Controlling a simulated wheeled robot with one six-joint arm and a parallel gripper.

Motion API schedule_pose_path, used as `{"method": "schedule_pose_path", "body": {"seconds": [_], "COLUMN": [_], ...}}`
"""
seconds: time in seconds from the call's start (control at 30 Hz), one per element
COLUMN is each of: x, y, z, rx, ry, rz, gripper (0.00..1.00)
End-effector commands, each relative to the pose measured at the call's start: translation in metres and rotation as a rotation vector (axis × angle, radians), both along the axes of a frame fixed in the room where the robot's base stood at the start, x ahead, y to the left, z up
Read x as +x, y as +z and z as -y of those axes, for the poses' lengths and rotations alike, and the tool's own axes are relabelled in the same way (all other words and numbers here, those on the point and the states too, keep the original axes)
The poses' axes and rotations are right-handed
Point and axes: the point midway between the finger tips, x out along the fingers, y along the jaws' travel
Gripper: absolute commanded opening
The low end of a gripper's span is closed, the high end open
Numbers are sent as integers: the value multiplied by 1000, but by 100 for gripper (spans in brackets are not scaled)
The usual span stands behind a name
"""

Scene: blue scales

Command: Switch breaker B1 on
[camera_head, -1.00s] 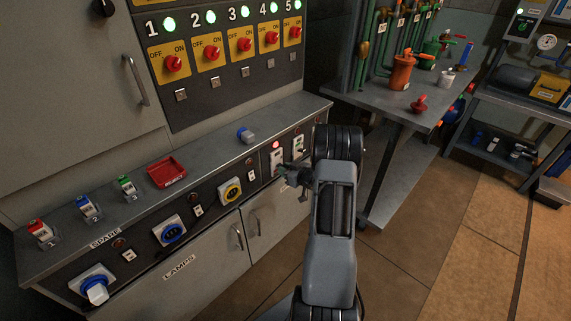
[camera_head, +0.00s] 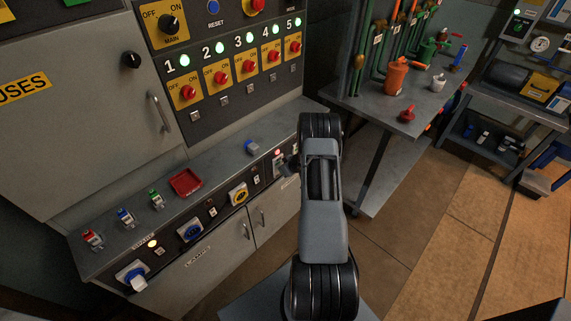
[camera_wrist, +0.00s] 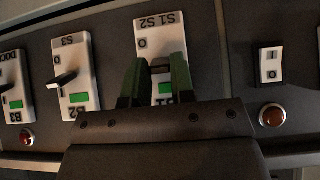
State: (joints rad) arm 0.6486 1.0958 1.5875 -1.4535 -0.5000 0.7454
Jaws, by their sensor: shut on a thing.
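Breaker B1 (camera_wrist: 158,22) is a white plate marked S1 S2 at its upper edge in the wrist view, which shows the panel upside down. A green patch and part of a B1 label show at its lower edge. My gripper's (camera_wrist: 158,62) two green fingers are closed around its lever, which they mostly hide. I cannot tell the lever's exact position.
Breakers B2 (camera_wrist: 78,82) and B3 (camera_wrist: 14,82) sit left of B1 in the wrist view. A rocker switch (camera_wrist: 270,65) and a dim red lamp (camera_wrist: 271,117) are to the right.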

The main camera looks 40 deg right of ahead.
Motion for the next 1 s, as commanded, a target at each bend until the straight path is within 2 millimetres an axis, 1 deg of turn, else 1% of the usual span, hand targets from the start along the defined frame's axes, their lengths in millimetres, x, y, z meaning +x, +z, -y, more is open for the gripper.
{"method": "schedule_pose_path", "body": {"seconds": [0.03, 0.57, 0.6, 0.83, 1.0], "x": [0, 0, 0, 0, 0], "y": [2, 0, 0, 0, 0], "z": [0, 0, 0, 0, 0], "rx": [-1, -3, -3, -3, -4], "ry": [1, 1, 1, 1, 0], "rz": [-8, -23, -23, -22, -21], "gripper": [0, 0, 26, 48, 49]}}
